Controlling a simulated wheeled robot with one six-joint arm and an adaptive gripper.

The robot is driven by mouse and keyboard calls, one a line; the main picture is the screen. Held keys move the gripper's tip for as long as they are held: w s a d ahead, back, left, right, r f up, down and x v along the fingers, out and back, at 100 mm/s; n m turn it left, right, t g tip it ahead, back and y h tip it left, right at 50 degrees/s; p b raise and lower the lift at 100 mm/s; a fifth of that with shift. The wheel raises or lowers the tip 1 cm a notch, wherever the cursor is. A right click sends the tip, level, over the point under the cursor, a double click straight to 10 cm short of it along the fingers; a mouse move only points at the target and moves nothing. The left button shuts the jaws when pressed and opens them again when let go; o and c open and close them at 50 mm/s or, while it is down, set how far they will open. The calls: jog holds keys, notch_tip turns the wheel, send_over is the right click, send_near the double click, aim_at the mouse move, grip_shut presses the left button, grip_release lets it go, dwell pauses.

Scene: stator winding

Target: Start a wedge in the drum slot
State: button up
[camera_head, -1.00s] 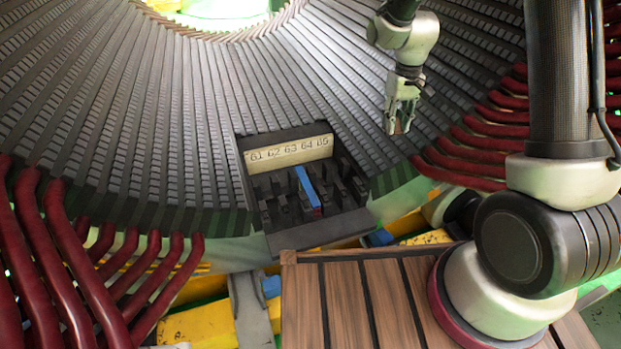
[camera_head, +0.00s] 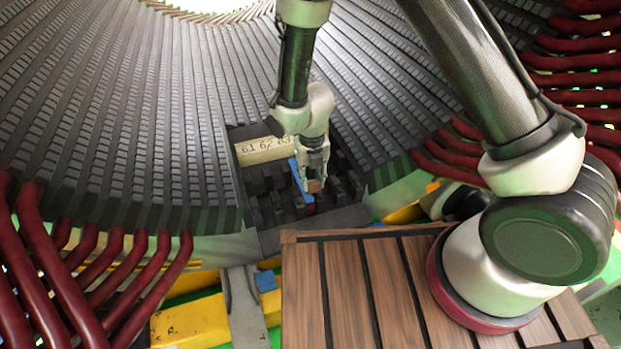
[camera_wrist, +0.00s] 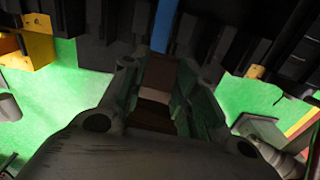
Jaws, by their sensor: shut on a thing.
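My gripper (camera_head: 315,178) is low over the dark slotted block at the drum's front edge. It is shut on a small brown piece (camera_head: 315,186), which looks like the wedge. In the wrist view the brown piece (camera_wrist: 154,108) sits between the two fingers. A blue strip (camera_head: 299,177) with a red lower end lies along one slot of the block, just left of the fingertips. The blue strip (camera_wrist: 165,25) also shows ahead of the fingers in the wrist view. I cannot tell whether the brown piece touches the slot.
A cream label plate (camera_head: 262,150) with slot numbers stands behind the block; my arm hides its right end. The grey drum (camera_head: 120,110) fills the back. Dark red coil ends (camera_head: 95,270) stick out on both sides. A wooden slatted table (camera_head: 350,290) is in front.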

aim_at(310, 202)
jog(key=shift+s+a+f+n, duration=0.2)
jog(key=shift+f+n, duration=0.1)
jog(key=shift+n, duration=0.1)
jog(key=shift+f, duration=3.15)
jog(key=shift+f, duration=0.15)
jog(key=shift+w, duration=0.1)
jog(key=o, duration=1.1)
jog(key=shift+a, duration=0.1)
